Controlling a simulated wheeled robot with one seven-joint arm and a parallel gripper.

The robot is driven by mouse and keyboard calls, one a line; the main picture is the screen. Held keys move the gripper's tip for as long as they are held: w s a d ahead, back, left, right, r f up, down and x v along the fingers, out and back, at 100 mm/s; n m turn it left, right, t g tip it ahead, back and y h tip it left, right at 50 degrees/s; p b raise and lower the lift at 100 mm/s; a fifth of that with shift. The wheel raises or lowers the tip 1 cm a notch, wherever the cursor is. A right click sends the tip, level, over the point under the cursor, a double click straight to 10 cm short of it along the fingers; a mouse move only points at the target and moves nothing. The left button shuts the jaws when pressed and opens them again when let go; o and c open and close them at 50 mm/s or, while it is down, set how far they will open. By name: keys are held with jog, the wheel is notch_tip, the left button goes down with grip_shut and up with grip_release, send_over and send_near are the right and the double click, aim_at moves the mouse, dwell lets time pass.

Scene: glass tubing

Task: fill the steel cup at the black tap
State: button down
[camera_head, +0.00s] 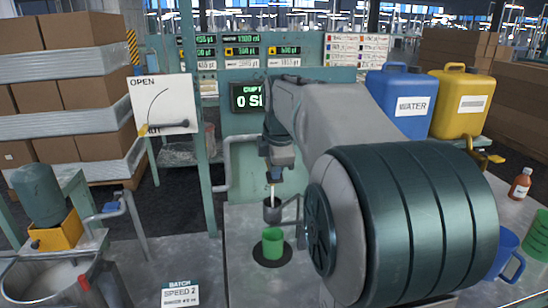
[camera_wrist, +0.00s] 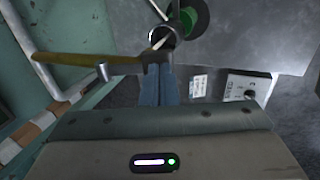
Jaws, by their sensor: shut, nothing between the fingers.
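A small grey, steel-looking cup (camera_head: 272,212) is at mid-height on a bracket, with a pale thin rod (camera_head: 273,192) at its mouth. Its round grey rim also shows in the wrist view (camera_wrist: 162,36). My gripper (camera_head: 275,176) is just above it, pointing down; its blue fingers (camera_wrist: 158,82) are shut and hold nothing. I cannot tell whether they touch the rod or bracket. A green cup (camera_head: 272,242) stands on a black disc below. I cannot make out a black tap for certain; my arm hides much of the right side.
A blue water jug (camera_head: 397,104) and a yellow jug (camera_head: 461,103) stand at the back right. A yellow lever (camera_wrist: 75,58) crosses the wrist view's left. A blue mug (camera_head: 506,257) is at the right. An OPEN panel (camera_head: 163,104) hangs left of a green post (camera_head: 204,150).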

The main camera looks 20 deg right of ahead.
jog(key=shift+a+r, duration=0.1)
jog(key=shift+a, duration=0.05)
jog(key=shift+r+p, duration=0.7)
jog(key=shift+r, duration=0.25)
jog(key=w+d+r+p+v, duration=0.1)
jog(key=p+v, duration=0.3)
jog(key=v, duration=0.9)
jog(key=shift+w+a, duration=0.2)
jog(key=shift+w, duration=0.55)
